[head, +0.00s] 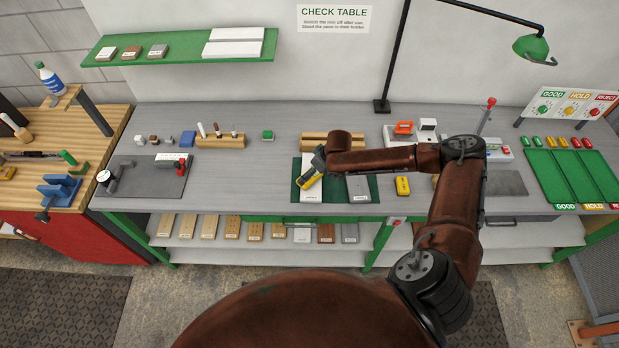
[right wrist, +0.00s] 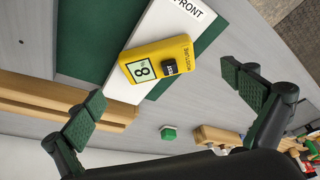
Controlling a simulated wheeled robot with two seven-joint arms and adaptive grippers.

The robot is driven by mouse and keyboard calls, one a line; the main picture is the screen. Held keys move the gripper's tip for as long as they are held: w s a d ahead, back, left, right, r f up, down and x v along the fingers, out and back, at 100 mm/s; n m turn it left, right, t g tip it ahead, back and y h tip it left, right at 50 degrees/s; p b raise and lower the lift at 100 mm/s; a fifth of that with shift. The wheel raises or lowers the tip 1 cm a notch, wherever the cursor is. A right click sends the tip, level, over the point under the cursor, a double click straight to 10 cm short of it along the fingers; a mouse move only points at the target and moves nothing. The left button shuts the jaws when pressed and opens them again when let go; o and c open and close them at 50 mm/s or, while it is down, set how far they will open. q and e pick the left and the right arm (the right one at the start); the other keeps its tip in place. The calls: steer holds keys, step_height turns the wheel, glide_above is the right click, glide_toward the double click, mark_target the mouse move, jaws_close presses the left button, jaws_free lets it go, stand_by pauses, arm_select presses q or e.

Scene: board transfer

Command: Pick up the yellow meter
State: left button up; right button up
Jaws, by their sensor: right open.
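The yellow meter (right wrist: 160,66) lies flat on a white board (right wrist: 215,18) marked "FRONT", with a pale display reading 8 and a small dark part on its face. In the head view the meter (head: 311,181) shows on the white board (head: 309,195), just in front of my right gripper (head: 318,162). My right gripper (right wrist: 165,103) is open and empty in the right wrist view. Its pads are wide apart, with the meter beyond them and between them, apart from both. My left gripper is in neither view.
A green mat (right wrist: 83,45) lies under the board. A grey board (head: 358,187) lies right of it, then a smaller yellow item (head: 402,186). A wooden rack (head: 333,141) stands behind. A small green block (head: 267,135) sits left of the rack, with bare table around it.

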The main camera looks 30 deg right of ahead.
mark_target(317, 176)
steer(key=x, duration=0.2)
steer(key=p+x, duration=0.1)
steer(key=x, duration=0.2)
steer(key=shift+w+f, duration=0.3)
steer(key=shift+w, duration=0.15)
steer(key=c, duration=1.5)
steer(key=shift+r, duration=0.15)
